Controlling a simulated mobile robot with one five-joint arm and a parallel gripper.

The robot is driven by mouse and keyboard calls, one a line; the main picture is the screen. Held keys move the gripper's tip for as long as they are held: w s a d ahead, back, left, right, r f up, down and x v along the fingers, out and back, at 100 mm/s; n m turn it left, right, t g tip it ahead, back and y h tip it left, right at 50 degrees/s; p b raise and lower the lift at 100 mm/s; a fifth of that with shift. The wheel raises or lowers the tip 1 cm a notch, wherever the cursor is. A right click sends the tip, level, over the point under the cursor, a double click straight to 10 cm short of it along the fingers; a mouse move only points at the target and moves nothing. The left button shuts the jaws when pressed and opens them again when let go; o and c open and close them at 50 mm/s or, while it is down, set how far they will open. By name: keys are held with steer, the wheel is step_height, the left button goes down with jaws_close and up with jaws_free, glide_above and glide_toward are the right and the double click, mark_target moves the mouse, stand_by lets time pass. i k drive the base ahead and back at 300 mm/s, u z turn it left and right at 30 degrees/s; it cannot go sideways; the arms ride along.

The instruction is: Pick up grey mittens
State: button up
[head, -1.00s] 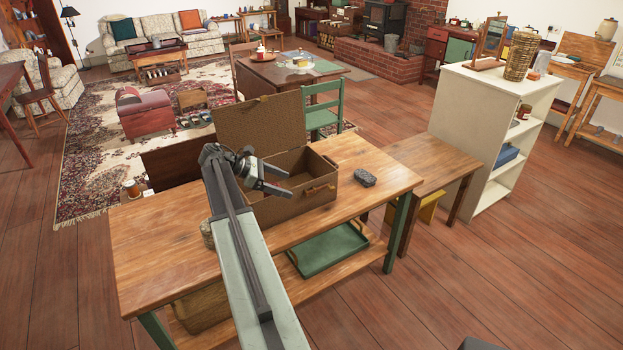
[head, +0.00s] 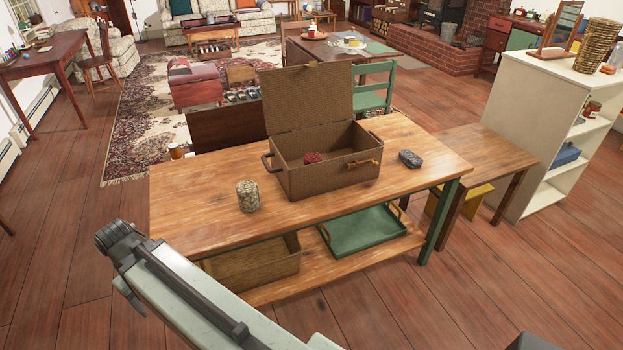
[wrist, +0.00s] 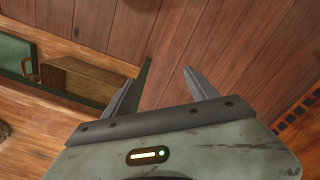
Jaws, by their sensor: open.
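A small dark grey bundle (head: 410,158), which looks like the grey mittens, lies on the wooden table (head: 215,228) to the right of an open wicker hamper (head: 325,179). My gripper (wrist: 166,72) is open in the wrist view, with nothing between its fingers and floorboards behind them. In the head view my arm reaches to the lower left, in front of the table's left end, well away from the grey bundle. The grey bundle cannot be made out in the wrist view.
A dark red bundle (head: 313,158) lies inside the hamper, whose lid stands up. A speckled beige bundle (head: 248,196) sits left of it. A green tray (head: 368,239) and a basket (head: 250,268) are on the lower shelf. A smaller table (head: 480,157) adjoins on the right.

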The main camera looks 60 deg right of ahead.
mark_target(410, 158)
steer(key=u, duration=1.45)
steer(key=i, duration=1.5)
steer(key=z, duration=4.55)
steer(key=i, duration=1.05)
